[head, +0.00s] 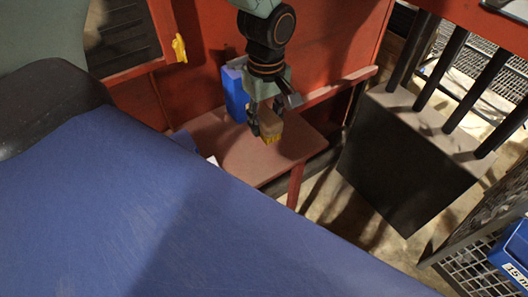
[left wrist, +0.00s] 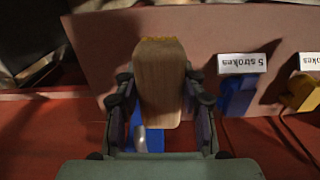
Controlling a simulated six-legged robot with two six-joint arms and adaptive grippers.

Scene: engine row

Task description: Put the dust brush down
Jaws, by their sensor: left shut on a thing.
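The dust brush (head: 269,122) has a pale wooden body and yellow bristles. My left gripper (head: 264,124) is shut on it, with the bristles pointing down over a reddish-brown bench top (head: 235,150). In the left wrist view the wooden body of the brush (left wrist: 160,85) sits between the two fingers of my left gripper (left wrist: 160,98), its bristle end away from the palm. I cannot tell whether the bristles touch the bench top. My right gripper is not in view.
A blue box (head: 235,95) stands just left of the gripper. The left wrist view shows a blue piece (left wrist: 237,95) and a yellow piece (left wrist: 300,93) with white "strokes" labels. A large blue surface (head: 150,220) fills the front. A dark block (head: 405,165) stands at right.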

